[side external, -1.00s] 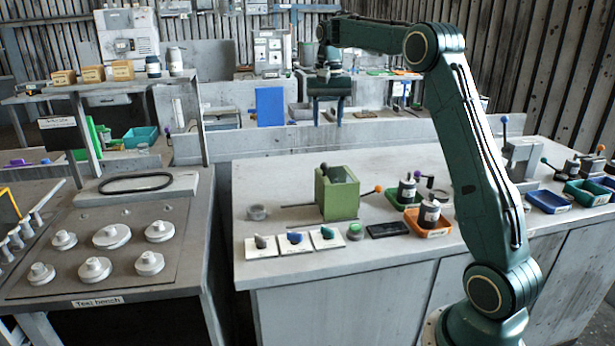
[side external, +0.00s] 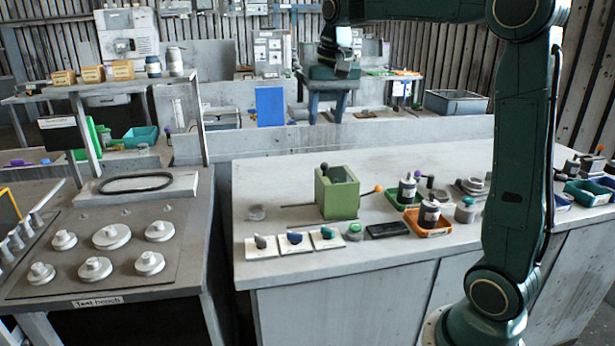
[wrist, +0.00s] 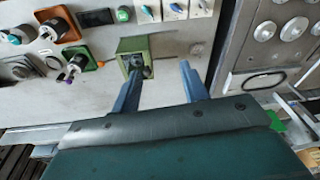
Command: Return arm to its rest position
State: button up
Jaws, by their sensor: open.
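My gripper (side external: 325,116) hangs high above the far side of the main bench in the side view, fingers down, open and empty. In the wrist view its two blue fingers (wrist: 160,72) stand apart with nothing between them. The green square housing (side external: 337,196) stands upright on the bench, with a dark rounded part showing at its top. The housing also shows in the wrist view (wrist: 133,46), close to one finger in the picture, but my gripper is well clear above it. My arm is raised, its elbow at the top right.
An orange tray (side external: 428,229) and a green tray (side external: 398,204) hold dark cylinders right of the housing. White switch plates (side external: 295,243) and a black pad (side external: 387,230) lie in front. A test bench (side external: 180,262) with pale discs stands left. The bench's back middle is clear.

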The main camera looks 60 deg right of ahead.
jog(key=s+a+f+n+t, duration=0.2)
jog(key=s+a+f+n, duration=0.1)
jog(key=s+a, duration=0.4)
jog(key=s+a+f+n+t, duration=0.2)
jog(key=s+a+f+n, duration=0.2)
jog(key=s, duration=0.9)
jog(key=a, duration=0.3)
jog(key=shift+s+a+f+n+y, duration=0.2)
jog(key=shift+s+f+n+y, duration=0.1)
jog(key=shift+s+f, duration=0.1)
jog(key=shift+c, duration=0.2)
